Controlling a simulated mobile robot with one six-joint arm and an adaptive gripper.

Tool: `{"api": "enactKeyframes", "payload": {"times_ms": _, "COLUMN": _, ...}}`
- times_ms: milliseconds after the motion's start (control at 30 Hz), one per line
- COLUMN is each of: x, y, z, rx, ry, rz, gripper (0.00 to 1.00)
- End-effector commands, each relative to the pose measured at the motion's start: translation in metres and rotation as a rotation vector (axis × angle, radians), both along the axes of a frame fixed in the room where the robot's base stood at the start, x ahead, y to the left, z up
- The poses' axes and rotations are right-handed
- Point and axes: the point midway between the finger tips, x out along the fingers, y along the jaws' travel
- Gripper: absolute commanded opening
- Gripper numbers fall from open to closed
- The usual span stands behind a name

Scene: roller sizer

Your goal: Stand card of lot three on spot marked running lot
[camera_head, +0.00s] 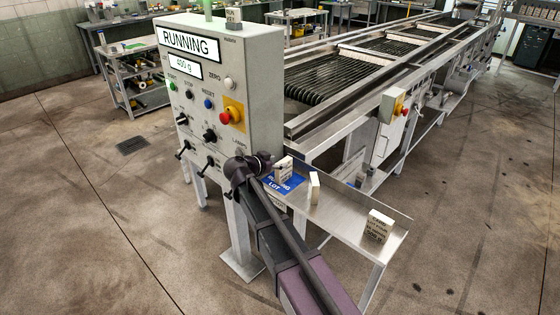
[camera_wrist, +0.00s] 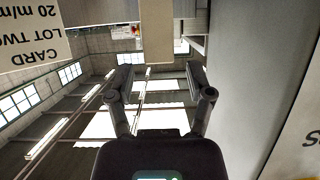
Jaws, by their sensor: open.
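The blue spot marked running lot (camera_head: 272,186) lies on the metal shelf beside the control box. A small cream card (camera_head: 284,167) stands at it, its lettering too small to read. A narrow plain card (camera_head: 314,186) stands just to the right, and a lettered card (camera_head: 378,226) stands farther along. I cannot tell which is lot three. My gripper (camera_head: 264,162) is beside the spot, close to the card there. In the upside-down wrist view my gripper (camera_wrist: 160,76) is open. A plain cream strip (camera_wrist: 159,32) appears ahead between its fingers; a card reading lot two (camera_wrist: 32,40) is at left.
The control box (camera_head: 225,85) showing "RUNNING" and "400 g" rises left of my gripper, with knobs low on its face. Another small card or block (camera_head: 234,17) stands on top of it. The roller sizer (camera_head: 345,85) lies behind the shelf (camera_head: 345,222), which has bare room toward its right end.

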Motion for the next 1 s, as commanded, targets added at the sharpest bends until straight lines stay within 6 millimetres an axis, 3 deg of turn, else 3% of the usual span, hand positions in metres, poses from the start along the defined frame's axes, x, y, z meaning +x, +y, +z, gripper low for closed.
{"api": "enactKeyframes", "payload": {"times_ms": 500, "x": -0.061, "y": 0.046, "z": 0.034, "rx": 0.0, "ry": 0.0, "rz": 0.001, "gripper": 0.68}}
{"api": "enactKeyframes", "payload": {"times_ms": 1000, "x": -0.075, "y": 0.057, "z": 0.039, "rx": 0.0, "ry": 0.0, "rz": -0.001, "gripper": 0.68}}
